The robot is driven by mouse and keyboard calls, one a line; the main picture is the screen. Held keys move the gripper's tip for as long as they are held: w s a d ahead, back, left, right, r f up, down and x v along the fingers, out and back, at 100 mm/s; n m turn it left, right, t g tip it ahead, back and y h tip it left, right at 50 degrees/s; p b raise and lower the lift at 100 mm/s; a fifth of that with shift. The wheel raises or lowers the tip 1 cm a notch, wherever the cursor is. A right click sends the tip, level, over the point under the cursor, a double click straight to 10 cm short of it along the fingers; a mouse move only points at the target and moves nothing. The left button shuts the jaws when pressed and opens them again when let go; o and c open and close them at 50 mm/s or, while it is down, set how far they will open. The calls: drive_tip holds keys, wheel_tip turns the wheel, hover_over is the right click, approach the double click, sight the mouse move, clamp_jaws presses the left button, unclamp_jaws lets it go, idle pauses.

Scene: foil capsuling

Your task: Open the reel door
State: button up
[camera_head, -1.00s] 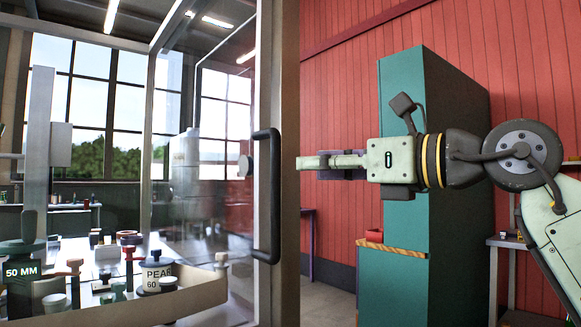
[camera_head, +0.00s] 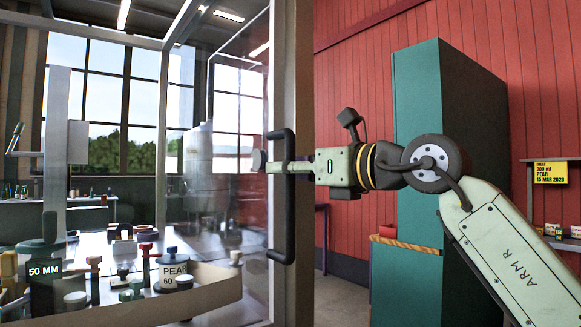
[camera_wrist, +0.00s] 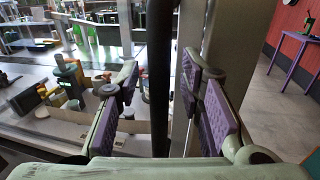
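The reel door is a clear glazed panel in a pale metal frame (camera_head: 303,90), in the middle of the head view. Its black vertical bar handle (camera_head: 277,232) stands out from the frame. In the wrist view the handle (camera_wrist: 160,40) runs upright between the two purple-padded fingers. In the wrist view my gripper (camera_wrist: 160,78) is open, with a gap between each pad and the bar. I cannot tell whether the door is fully closed.
A teal cabinet (camera_head: 418,110) stands behind my arm. Floor shows free right of the frame.

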drive_tip(key=shift+c, duration=0.5)
clamp_jaws()
idle(0.3)
